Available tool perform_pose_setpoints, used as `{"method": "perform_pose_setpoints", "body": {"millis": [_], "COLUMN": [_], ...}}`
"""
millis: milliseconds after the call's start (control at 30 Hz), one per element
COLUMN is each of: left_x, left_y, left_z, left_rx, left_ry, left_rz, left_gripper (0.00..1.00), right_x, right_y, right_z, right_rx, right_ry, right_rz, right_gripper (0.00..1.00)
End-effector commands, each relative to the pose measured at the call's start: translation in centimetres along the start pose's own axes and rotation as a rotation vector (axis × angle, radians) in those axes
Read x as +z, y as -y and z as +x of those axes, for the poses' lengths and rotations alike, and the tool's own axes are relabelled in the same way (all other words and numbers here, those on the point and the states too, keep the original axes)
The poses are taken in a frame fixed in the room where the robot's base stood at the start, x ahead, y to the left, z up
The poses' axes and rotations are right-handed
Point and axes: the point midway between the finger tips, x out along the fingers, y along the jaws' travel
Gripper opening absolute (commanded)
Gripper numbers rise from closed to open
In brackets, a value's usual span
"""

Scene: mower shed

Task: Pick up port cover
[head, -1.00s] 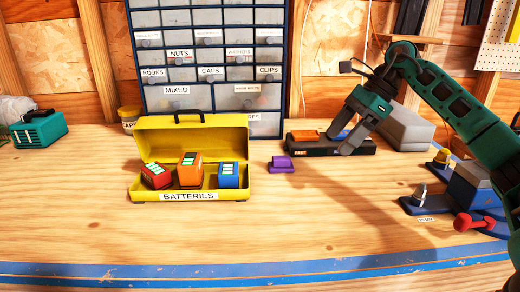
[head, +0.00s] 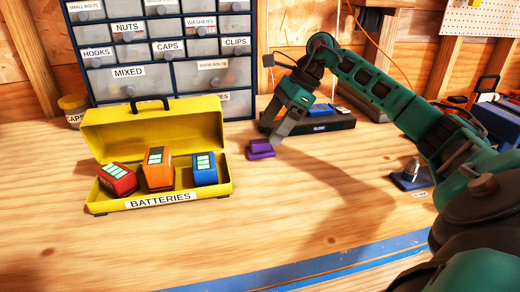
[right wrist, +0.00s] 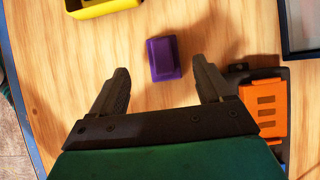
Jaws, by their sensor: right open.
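The port cover seems to be the small purple block (head: 261,148) lying on the wooden bench, right of the yellow battery box. It also shows in the right wrist view (right wrist: 164,58), ahead of and between the two spread fingers. My right gripper (head: 276,134) is open and empty, just above and beside the purple block in the head view. In the right wrist view the gripper (right wrist: 163,88) does not touch the block. My left gripper is not in view.
A yellow box (head: 152,130) labelled BATTERIES holds a red, an orange and a blue battery. A dark charger base (head: 322,122) stands behind my right gripper; its orange part (right wrist: 264,110) is close to one finger. A drawer cabinet (head: 165,52) stands behind. The front bench is clear.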

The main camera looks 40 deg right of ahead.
Motion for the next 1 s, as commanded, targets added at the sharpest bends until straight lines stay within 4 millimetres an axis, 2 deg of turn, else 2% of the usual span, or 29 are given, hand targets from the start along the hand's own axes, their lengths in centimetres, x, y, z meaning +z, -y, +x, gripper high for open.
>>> {"method": "perform_pose_setpoints", "body": {"millis": [400, 700, 1000], "left_x": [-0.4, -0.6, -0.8], "left_y": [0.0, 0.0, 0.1], "left_z": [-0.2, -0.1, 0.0], "left_rx": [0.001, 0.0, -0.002], "left_ry": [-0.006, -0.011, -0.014], "left_rz": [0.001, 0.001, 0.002], "left_gripper": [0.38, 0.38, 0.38], "right_x": [0.2, 0.2, 0.2], "right_y": [0.3, 0.3, 0.3], "right_z": [5.0, 5.4, 5.4], "right_rx": [0.002, 0.0, 0.0], "right_ry": [0.0, 0.0, 0.0], "right_rz": [0.0, 0.0, 0.0], "right_gripper": [0.79, 0.78, 0.49]}}
